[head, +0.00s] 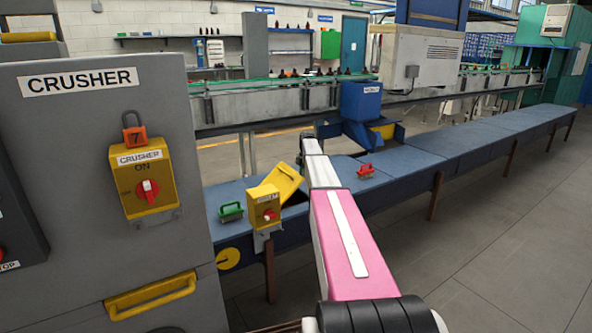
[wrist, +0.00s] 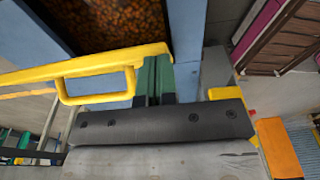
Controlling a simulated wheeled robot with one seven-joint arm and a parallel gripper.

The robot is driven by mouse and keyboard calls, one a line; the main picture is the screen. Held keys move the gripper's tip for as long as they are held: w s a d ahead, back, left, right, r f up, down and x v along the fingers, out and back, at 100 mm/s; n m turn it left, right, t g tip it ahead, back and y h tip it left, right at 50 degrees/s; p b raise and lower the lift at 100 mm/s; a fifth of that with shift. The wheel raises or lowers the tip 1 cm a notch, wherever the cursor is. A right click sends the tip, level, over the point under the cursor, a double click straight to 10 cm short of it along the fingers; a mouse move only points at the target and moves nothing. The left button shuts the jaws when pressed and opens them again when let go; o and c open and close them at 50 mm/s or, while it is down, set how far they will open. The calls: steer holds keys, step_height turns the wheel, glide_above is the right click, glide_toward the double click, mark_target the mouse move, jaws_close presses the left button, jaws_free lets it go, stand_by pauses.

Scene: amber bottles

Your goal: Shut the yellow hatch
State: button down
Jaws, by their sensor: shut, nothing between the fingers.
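The yellow hatch (head: 284,179) stands tilted up on the blue conveyor cover, behind a small yellow switch box (head: 264,207). In the wrist view the hatch's yellow edge (wrist: 112,62) crosses the picture, with a looped handle on its left part. An opening filled with orange-brown pieces (wrist: 110,24) lies beyond that edge. My gripper (wrist: 155,62) is shut and empty. Its green fingers reach the yellow edge just right of the handle; I cannot tell whether they touch. In the head view my arm's end is not clear to see.
The blue conveyor cover (head: 410,160) runs to the far right. A green clip-like item (head: 230,212) and a red one (head: 366,170) sit on it. The grey crusher cabinet (head: 70,160) stands close at left, with a yellow switch. Floor at right is clear.

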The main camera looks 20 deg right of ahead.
steer(key=shift+y, duration=0.8)
steer(key=d+f, duration=0.2)
steer(key=f, duration=0.1)
steer(key=w+d+f, duration=0.1)
steer(key=f, duration=0.3)
steer(key=d+f, duration=0.2)
steer(key=f, duration=0.1)
steer(key=shift+w+d+f, duration=0.3)
steer(key=shift+f, duration=0.05)
steer(key=shift+d+f, duration=0.15)
steer(key=shift+f, duration=0.6)
steer(key=shift+r, duration=0.1)
